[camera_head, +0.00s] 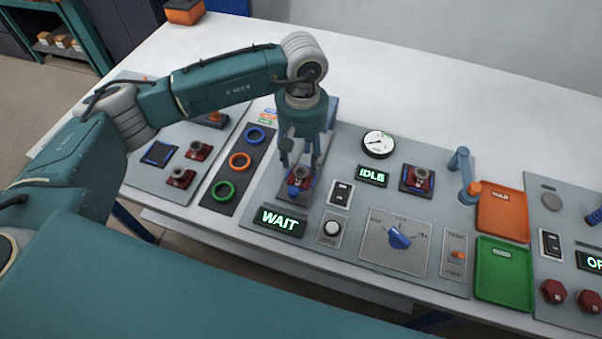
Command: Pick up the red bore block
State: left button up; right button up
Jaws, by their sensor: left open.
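My left gripper (301,160) comes down from above with its fingers open over a red bore block (301,180). This block sits on the panel behind the green WAIT display (279,220). The fingers partly hide the block, and I cannot tell whether they touch it. A blue part shows at the block's front. Two similar red blocks (199,151) (181,178) sit on the left panel, and another (418,178) sits in a dark fixture right of the IDLE display (372,176). My right gripper is not in view.
Blue, orange and green rings (240,161) lie on a dark strip left of the gripper. A gauge (378,143), a blue knob (400,239), an orange tray (502,213) and a green tray (503,272) lie to the right. The white table behind is mostly clear.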

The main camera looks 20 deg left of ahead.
aim_at(301, 168)
pick_arm(q)
jog(key=shift+s+f+p, duration=0.1)
jog(key=shift+f+p, duration=0.25)
jog(key=shift+p, duration=0.05)
notch_tip(301, 168, down, 4)
jog(key=shift+a+r+p, duration=0.1)
jog(key=shift+r+p, duration=0.05)
jog(key=shift+p, duration=0.7)
jog(key=shift+f, duration=0.35)
jog(key=shift+c, duration=0.5)
grip_shut()
